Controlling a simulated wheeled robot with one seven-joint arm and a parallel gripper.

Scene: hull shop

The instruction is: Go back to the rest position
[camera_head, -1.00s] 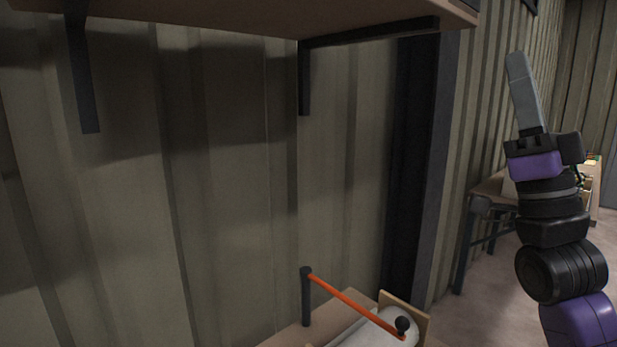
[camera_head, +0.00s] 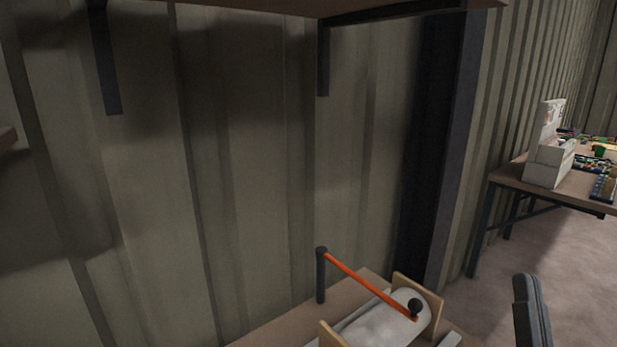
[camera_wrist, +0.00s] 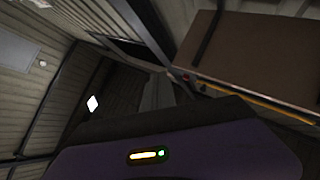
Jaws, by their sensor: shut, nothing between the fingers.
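My gripper (camera_head: 531,308) shows at the lower right of the head view, fingers together and pointing up, with nothing between them. The rest of the arm is below the picture's edge. The gripper is apart from the wooden bench at its left. The wrist view shows a purple part of my own arm (camera_wrist: 180,155) with a small lit indicator across the bottom. No fingers show there.
A bench (camera_head: 270,330) at the bottom holds an orange bar (camera_head: 365,284) on a dark post and a white rounded object (camera_head: 385,325). A shelf on dark brackets (camera_head: 323,60) overhangs it. A table (camera_head: 515,178) with a white box (camera_head: 548,160) stands at right. Floor between is clear.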

